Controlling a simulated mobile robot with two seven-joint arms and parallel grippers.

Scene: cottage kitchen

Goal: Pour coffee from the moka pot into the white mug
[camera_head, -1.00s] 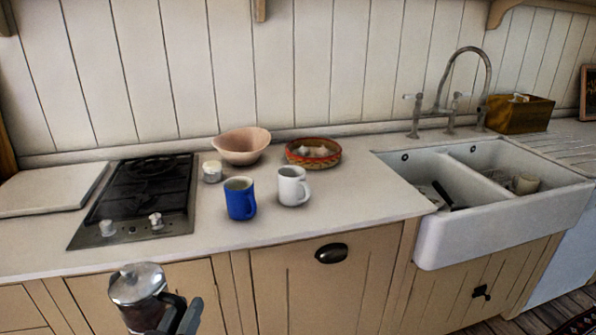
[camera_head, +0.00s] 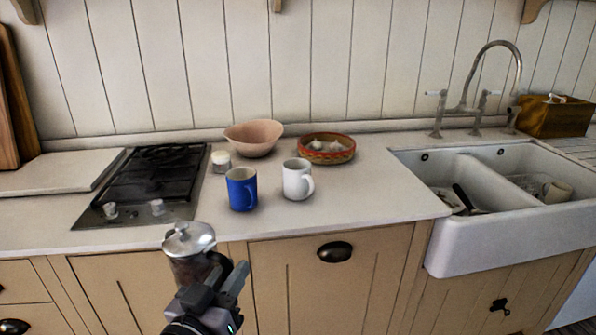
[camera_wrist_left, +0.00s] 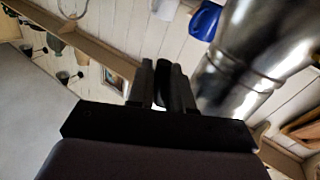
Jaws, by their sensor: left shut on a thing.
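The moka pot (camera_head: 189,241) has a shiny metal lid and body and is held upright in front of the counter's front edge. My left gripper (camera_head: 238,276) is shut on its dark handle. In the left wrist view the pot's metal body (camera_wrist_left: 250,60) fills the upper right, and the left gripper (camera_wrist_left: 165,85) has the handle between its fingers. The white mug (camera_head: 297,180) stands upright on the counter, its handle to the right, up and right of the pot. Its inside is mostly hidden. My right gripper is not in view.
A blue mug (camera_head: 242,189) stands just left of the white mug. A pink bowl (camera_head: 254,138), a small white-topped jar (camera_head: 221,162) and a patterned bowl (camera_head: 327,149) stand behind. The stove (camera_head: 150,180) is left, the sink (camera_head: 450,235) right. Counter right of the white mug is clear.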

